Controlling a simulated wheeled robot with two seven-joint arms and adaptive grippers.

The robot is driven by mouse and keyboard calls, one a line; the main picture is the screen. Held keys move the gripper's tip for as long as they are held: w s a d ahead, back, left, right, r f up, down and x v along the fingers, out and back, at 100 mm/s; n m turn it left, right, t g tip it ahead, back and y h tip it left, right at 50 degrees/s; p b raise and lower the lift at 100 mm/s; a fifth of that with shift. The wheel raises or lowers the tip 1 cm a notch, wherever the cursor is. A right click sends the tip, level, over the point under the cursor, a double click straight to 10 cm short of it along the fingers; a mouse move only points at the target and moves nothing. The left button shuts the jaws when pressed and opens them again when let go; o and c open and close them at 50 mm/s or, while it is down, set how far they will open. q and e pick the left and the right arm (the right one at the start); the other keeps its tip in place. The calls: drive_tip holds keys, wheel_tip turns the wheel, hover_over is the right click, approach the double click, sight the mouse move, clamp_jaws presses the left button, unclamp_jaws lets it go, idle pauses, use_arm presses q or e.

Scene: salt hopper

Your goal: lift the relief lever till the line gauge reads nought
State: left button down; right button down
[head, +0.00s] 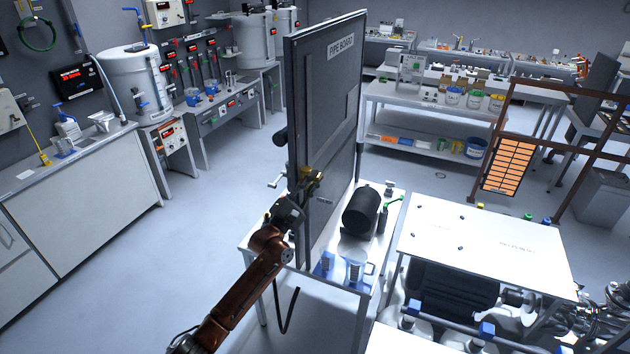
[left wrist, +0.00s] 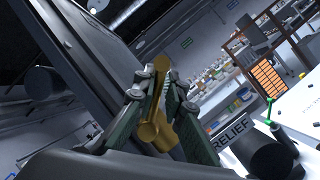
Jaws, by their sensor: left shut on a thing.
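My left gripper (head: 303,188) is at the lower part of the upright grey pipe board (head: 338,105), close to its near edge. It is shut on a brass-coloured relief lever (head: 316,174). In the left wrist view the two dark fingers (left wrist: 150,92) sit on either side of the lever (left wrist: 152,132), which sticks up past their tips. A label reading RELIEF (left wrist: 233,130) shows just right of the fingers. I cannot make out the line gauge or its reading in either view. My right gripper is not in view.
The board stands on a white table (head: 391,212) with a black cylinder (head: 361,210), a green-handled valve (head: 389,206) and a clear jug (head: 356,270). A white-topped bench (head: 490,250) is to the right. Open floor (head: 205,230) lies to the left.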

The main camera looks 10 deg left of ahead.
use_arm(q)
drive_tip(key=shift+r, duration=0.1)
drive_tip(key=c, duration=2)
unclamp_jaws()
drive_tip(key=shift+c, duration=0.2)
drive_tip(key=shift+s, duration=0.1)
drive_tip(key=v, duration=1.2)
